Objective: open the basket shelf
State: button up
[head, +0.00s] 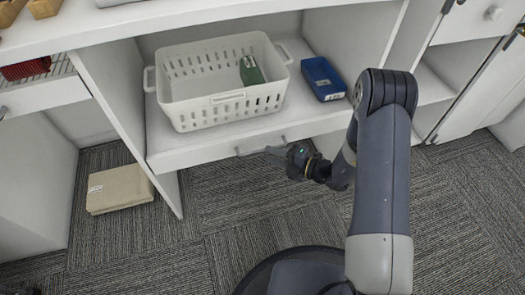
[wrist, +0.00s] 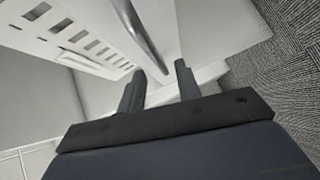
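The basket shelf (head: 205,152) is a white pull-out shelf with a metal bar handle (head: 247,151) on its front. A white slotted basket (head: 190,113) stands on it, with a green box (head: 250,70) inside. In the wrist view the two dark fingers (wrist: 160,75) are apart and empty. The handle (wrist: 140,32) runs down toward the space between the fingertips. I cannot tell whether either finger touches it.
A blue box (head: 322,79) lies on the shelf right of the basket. White cabinets with drawers stand on both sides. The carpet (head: 250,205) in front of the shelf is mostly clear.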

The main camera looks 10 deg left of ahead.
aim_at(262, 150)
jog(key=shift+w+b+x, duration=0.1)
jog(key=shift+b+x, duration=0.15)
jog(key=shift+x, duration=0.95)
jog(key=shift+w+b+x, duration=0.15)
jog(key=shift+b+x, duration=0.1)
jog(key=shift+x, duration=0.95)
jog(key=shift+d, duration=0.1)
grip_shut()
